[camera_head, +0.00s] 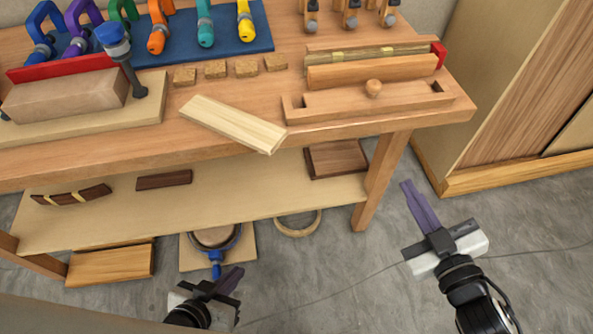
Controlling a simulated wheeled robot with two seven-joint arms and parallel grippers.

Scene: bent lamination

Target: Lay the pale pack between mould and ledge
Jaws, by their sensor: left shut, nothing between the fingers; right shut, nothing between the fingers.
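The pale pack (232,124), a flat light-wood strip, lies at an angle at the bench's front edge, its right end jutting past the edge. A block that looks like the mould (65,96) sits on a pale base board (149,104) at the left. A red strip (60,67), perhaps the ledge, runs behind the block. My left gripper (233,278) is low in front of the bench, shut and empty, well below the pack. My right gripper (408,186) is shut and empty, right of the bench leg, away from the pack.
A blue-topped clamp (115,45) stands at the block's right end. Several coloured clamps lie on a blue mat (180,36). Small wooden blocks (215,69) and a wooden fixture (375,90) are on the bench (210,160). A lower shelf (230,190) holds wood pieces.

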